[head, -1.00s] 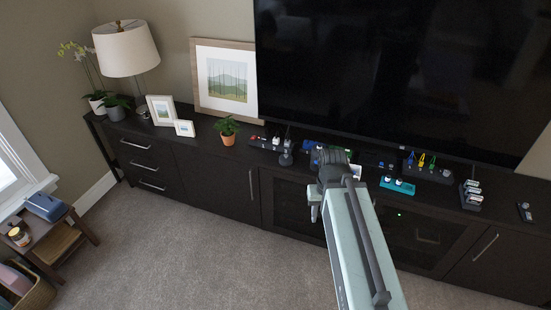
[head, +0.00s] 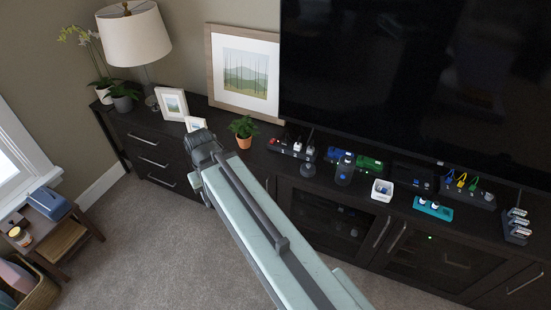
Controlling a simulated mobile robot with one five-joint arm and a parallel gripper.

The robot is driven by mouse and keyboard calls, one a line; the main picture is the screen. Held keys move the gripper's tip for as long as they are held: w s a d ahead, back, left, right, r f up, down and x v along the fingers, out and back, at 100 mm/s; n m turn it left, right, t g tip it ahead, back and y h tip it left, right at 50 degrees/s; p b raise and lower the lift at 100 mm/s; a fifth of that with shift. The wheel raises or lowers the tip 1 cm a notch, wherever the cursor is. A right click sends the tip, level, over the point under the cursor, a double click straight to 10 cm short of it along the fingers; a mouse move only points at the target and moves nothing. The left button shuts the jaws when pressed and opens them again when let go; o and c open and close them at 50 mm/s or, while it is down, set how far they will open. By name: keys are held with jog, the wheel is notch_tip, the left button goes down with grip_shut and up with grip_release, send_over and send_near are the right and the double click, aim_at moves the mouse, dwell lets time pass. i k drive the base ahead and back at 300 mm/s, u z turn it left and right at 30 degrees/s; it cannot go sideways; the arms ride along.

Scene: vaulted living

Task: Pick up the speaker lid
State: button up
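I cannot single out a speaker lid for certain among the small items on the dark media console (head: 262,165). My arm reaches up and left across the picture. Its end, with my gripper (head: 200,170), is in front of the console's left half, near the small white photo frame (head: 195,124). The fingers are mostly hidden behind the wrist, so I cannot see whether they are open or shut. No held object shows.
A large TV (head: 400,80) stands behind. A side table (head: 62,225) is left. Carpet (head: 160,240) is clear.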

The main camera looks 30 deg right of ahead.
aim_at(308, 170)
jog(key=u, duration=0.15)
jog(key=i, duration=1.15)
jog(key=z, duration=0.25)
